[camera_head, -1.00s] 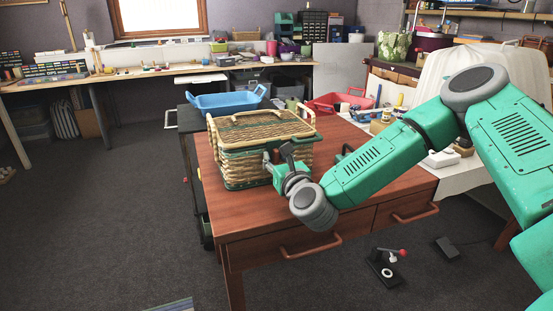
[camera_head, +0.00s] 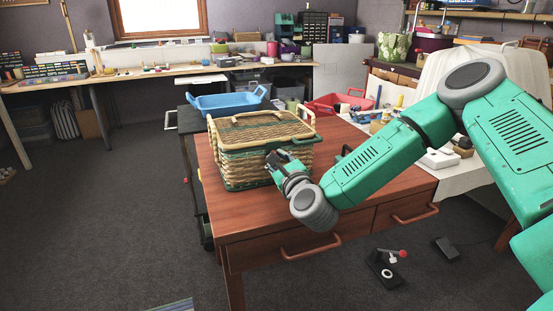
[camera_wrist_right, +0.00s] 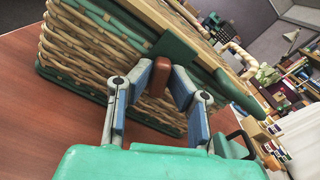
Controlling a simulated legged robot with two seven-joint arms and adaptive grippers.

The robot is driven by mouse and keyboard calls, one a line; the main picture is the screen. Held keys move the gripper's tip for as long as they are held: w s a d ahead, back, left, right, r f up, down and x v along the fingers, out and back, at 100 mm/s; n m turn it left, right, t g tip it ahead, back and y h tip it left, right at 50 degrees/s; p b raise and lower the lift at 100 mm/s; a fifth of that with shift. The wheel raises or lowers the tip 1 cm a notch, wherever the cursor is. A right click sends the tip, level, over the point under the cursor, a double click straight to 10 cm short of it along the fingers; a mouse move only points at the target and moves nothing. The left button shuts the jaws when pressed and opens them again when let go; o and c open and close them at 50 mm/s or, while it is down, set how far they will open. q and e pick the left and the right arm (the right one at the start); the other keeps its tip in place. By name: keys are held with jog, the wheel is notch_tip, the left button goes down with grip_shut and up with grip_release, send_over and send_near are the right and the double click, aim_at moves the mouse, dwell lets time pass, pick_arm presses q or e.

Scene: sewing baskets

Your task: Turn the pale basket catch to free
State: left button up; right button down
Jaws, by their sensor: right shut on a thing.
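The pale wicker basket (camera_head: 240,166) with green trim stands on the red-brown table, its lid down. In the right wrist view the basket (camera_wrist_right: 75,60) fills the upper left. A brown catch (camera_wrist_right: 161,73) sits on its front beside a green strip (camera_wrist_right: 180,55) at the lid edge. My right gripper (camera_wrist_right: 170,80) is at the basket front, its blue-grey pads shut on the catch from both sides. In the head view my right gripper (camera_head: 277,162) hides the catch. My left gripper is not in view.
The table (camera_head: 330,205) has free room in front and to the right of the basket. A blue tray (camera_head: 228,102) is behind it and a red tray (camera_head: 338,103) stands further back. A dark handle (camera_wrist_right: 236,144) is near the gripper on the right.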

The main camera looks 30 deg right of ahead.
jog(key=n+p, duration=0.1)
jog(key=n, duration=0.5)
jog(key=shift+f, duration=0.2)
jog(key=n+p, duration=0.1)
jog(key=n, duration=0.3)
jog(key=shift+f, duration=0.1)
jog(key=shift+s+f+n+p, duration=0.15)
jog(key=shift+n+p, duration=0.6)
jog(key=shift+n, duration=0.65)
jog(key=c, duration=1.5)
grip_release()
jog(key=shift+c, duration=0.2)
jog(key=v, duration=1.1)
jog(key=shift+s, duration=0.35)
